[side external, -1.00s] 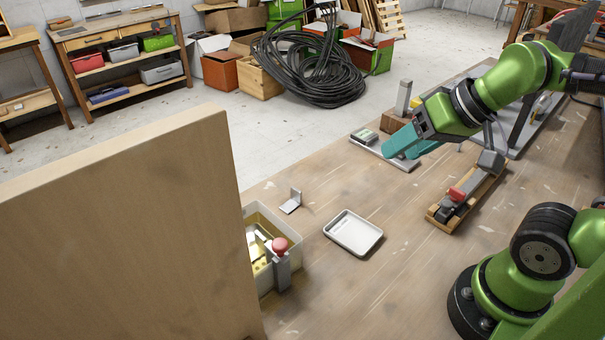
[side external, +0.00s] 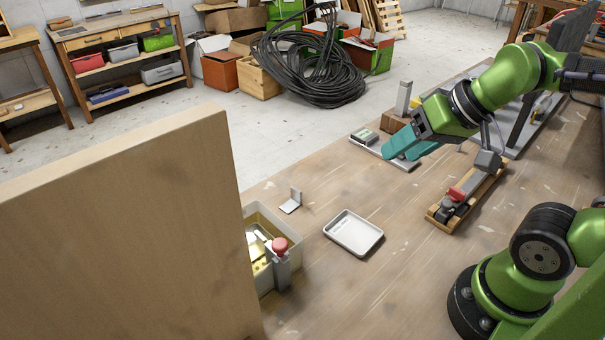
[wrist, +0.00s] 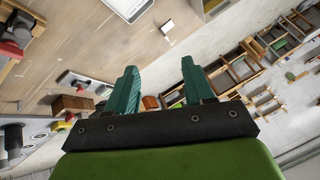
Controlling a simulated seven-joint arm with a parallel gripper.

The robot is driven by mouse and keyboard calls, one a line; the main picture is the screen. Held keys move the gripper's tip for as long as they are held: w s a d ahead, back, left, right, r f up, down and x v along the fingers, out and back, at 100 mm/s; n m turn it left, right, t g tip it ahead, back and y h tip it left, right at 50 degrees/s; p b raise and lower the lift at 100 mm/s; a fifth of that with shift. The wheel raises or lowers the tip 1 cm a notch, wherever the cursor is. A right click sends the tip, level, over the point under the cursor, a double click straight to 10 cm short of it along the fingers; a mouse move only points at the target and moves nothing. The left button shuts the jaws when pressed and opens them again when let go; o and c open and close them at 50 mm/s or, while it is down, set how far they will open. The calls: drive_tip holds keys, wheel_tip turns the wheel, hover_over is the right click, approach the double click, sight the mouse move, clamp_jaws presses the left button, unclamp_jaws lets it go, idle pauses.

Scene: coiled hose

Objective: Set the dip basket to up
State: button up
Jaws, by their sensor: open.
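A pale open-topped tank (side external: 292,237) stands on the bench, its left part hidden behind the wooden panel. A red knob (side external: 279,244) tops a grey post at its near right side. Yellowish and pale parts show inside the tank; I take them for the dip basket (side external: 258,250), but its height setting cannot be made out. My gripper (side external: 388,153), with teal fingers, is open and empty above the bench, well behind and right of the tank. In the wrist view its two fingers (wrist: 159,68) are spread apart with nothing between them.
A tall wooden panel (side external: 120,235) blocks the left. A white tray (side external: 353,234) and a small metal bracket (side external: 291,202) lie right of and behind the tank. A wooden-based fixture with a red part (side external: 456,194) stands below my arm. A coiled black hose (side external: 315,75) is beyond the bench.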

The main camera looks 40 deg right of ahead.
sight(280, 243)
drive_tip(key=w+a+f+m+g+y, duration=0.1)
drive_tip(key=f+m+g+y, duration=0.2)
drive_tip(key=f+y, duration=0.1)
drive_tip(key=w+a+f+m+g+y, duration=0.1)
drive_tip(key=f+m+g+y, duration=0.2)
drive_tip(key=f, duration=0.4)
drive_tip(key=w+a+f+m+g+y, duration=0.1)
drive_tip(key=w+f+m+g+y, duration=0.1)
drive_tip(key=f+m+y, duration=0.3)
drive_tip(key=shift+a+f+g+y, duration=0.3)
drive_tip(key=shift+a+g+y, duration=0.15)
drive_tip(key=shift+g, duration=0.35)
drive_tip(key=w+r+m+t+y, duration=0.3)
drive_tip(key=w, duration=0.1)
drive_tip(key=a, duration=1.7)
drive_tip(key=shift+a+r, duration=0.1)
drive_tip(key=shift+a, duration=0.1)
drive_tip(key=shift+c, duration=0.3)
clamp_jaws()
